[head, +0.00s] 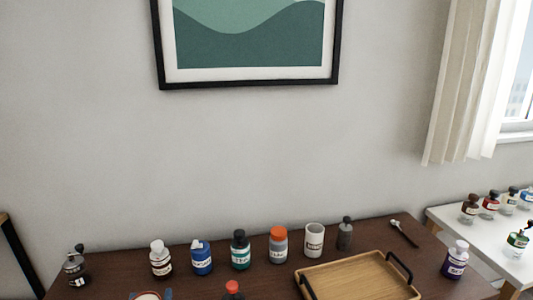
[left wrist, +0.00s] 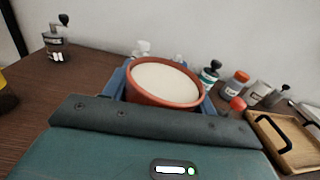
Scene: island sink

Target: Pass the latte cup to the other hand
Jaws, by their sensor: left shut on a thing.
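The latte cup (left wrist: 142,99) is reddish-brown with a pale cream top, and it fills the middle of the left wrist view. My left gripper (left wrist: 160,85) is shut on it, with blue finger parts around the cup's sides. The cup appears roughly upright. In the head view only the top of the cup (head: 147,296) and bits of my left gripper (head: 150,294) show at the bottom edge. The lower part of the cup is hidden. My right gripper is in neither view.
A brown table (head: 120,285) carries a row of bottles, including a blue one (head: 202,260), and a white mug (head: 314,240). A grinder (head: 76,265) stands at the left. A wooden tray (head: 358,268) lies right of centre. A red-capped bottle (head: 233,290) stands near the cup.

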